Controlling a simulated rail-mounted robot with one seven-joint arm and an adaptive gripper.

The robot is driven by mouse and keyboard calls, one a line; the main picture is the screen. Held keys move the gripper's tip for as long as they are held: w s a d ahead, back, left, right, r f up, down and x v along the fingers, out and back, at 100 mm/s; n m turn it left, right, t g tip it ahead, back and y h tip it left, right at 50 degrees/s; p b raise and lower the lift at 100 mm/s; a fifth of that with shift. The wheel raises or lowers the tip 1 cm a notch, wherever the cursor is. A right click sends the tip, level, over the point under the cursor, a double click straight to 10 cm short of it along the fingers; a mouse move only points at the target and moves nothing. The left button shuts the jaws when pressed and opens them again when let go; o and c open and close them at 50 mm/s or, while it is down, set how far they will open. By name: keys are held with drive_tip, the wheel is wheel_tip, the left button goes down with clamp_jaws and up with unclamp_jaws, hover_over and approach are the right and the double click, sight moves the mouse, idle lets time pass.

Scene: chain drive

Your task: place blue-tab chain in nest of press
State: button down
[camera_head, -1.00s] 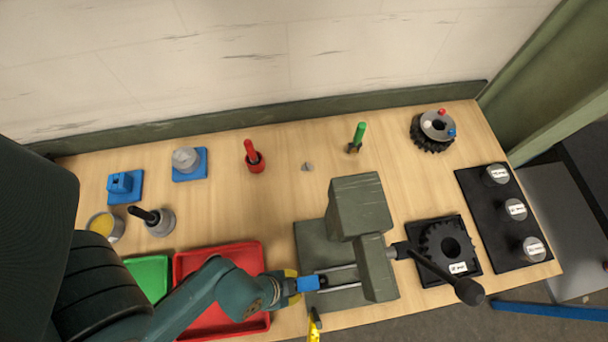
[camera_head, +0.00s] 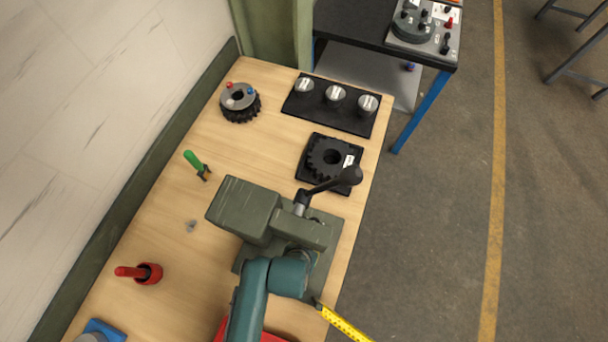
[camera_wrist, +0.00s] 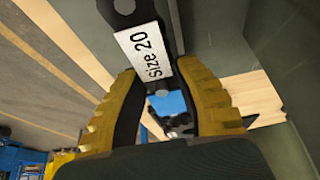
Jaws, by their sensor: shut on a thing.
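The grey-green press (camera_head: 245,208) stands near the table's front edge, its black lever (camera_head: 325,187) pointing right. My teal arm lies over the press's near side and hides my gripper and the nest in the head view. In the wrist view my gripper (camera_wrist: 168,85) has its yellow-backed fingers shut on the blue-tab chain. Its blue tab (camera_wrist: 167,103) shows between the fingers. A dark part with a white "size 20" label (camera_wrist: 146,52) lies just beyond the fingertips. Grey-green press surfaces (camera_wrist: 215,35) lie close by. Whether the chain is seated in the nest cannot be told.
A black gear (camera_head: 325,155) on a black plate lies beyond the lever. A black tray (camera_head: 318,110) with three labelled cylinders and a gear stack (camera_head: 240,100) stand farther back. A green-handled tool (camera_head: 195,163) and a red holder (camera_head: 148,273) stand left. A yellow tape (camera_head: 343,325) is at the front.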

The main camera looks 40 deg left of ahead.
drive_tip(key=shift+w+a+f, duration=0.1)
drive_tip(key=shift+w+f, duration=0.05)
drive_tip(key=shift+f, duration=1.8)
drive_tip(key=shift+f, duration=0.2)
drive_tip(key=c, duration=0.8)
unclamp_jaws()
drive_tip(key=shift+c, duration=0.2)
drive_tip(key=p+v, duration=0.1)
drive_tip(key=v, duration=1.1)
drive_tip(key=shift+r, duration=0.1)
drive_tip(key=shift+r+p, duration=0.1)
drive_tip(key=shift+p, duration=0.25)
